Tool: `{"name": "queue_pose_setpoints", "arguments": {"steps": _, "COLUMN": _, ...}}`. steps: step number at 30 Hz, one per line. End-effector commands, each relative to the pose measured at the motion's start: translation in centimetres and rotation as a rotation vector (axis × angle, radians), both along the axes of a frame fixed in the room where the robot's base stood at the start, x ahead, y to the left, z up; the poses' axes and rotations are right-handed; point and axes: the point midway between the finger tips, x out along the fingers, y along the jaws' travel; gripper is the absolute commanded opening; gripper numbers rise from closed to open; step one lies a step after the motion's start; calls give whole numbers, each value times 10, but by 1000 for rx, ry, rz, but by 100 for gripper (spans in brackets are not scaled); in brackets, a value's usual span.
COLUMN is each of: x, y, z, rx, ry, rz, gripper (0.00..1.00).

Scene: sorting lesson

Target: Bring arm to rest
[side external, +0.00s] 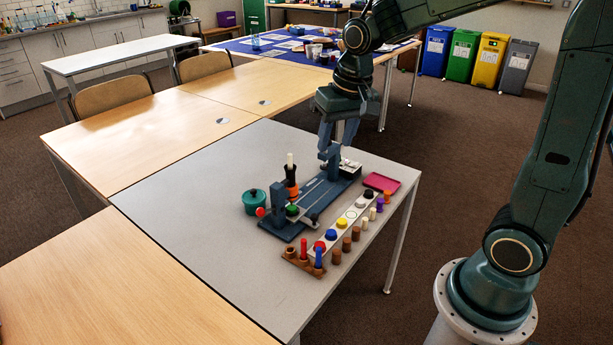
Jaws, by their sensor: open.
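My gripper (338,138) hangs pointing down over the back part of the grey table (200,185). Its two fingers are apart, and I see nothing between them. It is above and behind a dark blue fixture (325,193) with upright end blocks, which lies on the table. From this one view I cannot tell the exact height of the fingertips or whether they clear the fixture's far upright. My arm reaches in from the right side of the picture.
A green lidded pot (255,203) stands left of the fixture. A pale strip (343,222) with coloured discs, several small pegs and a magenta tray (381,183) lie to the right. The grey table's left part is bare. Coloured bins (462,55) stand far behind.

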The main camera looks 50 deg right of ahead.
Motion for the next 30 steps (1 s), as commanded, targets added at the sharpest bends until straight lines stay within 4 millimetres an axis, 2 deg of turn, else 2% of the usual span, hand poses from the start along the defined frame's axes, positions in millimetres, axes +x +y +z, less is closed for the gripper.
{"name": "queue_pose_setpoints", "arguments": {"steps": 3, "x": -21, "y": 9, "z": 16, "rx": -13, "ry": -35, "rz": 51, "gripper": 43}}
{"name": "queue_pose_setpoints", "arguments": {"steps": 12, "x": -73, "y": 26, "z": 42, "rx": -46, "ry": -114, "rz": 176, "gripper": 43}}
{"name": "queue_pose_setpoints", "arguments": {"steps": 24, "x": -141, "y": 42, "z": 53, "rx": -97, "ry": -216, "rz": 336, "gripper": 43}}
{"name": "queue_pose_setpoints", "arguments": {"steps": 30, "x": -164, "y": 46, "z": 51, "rx": -117, "ry": -251, "rz": 393, "gripper": 43}}
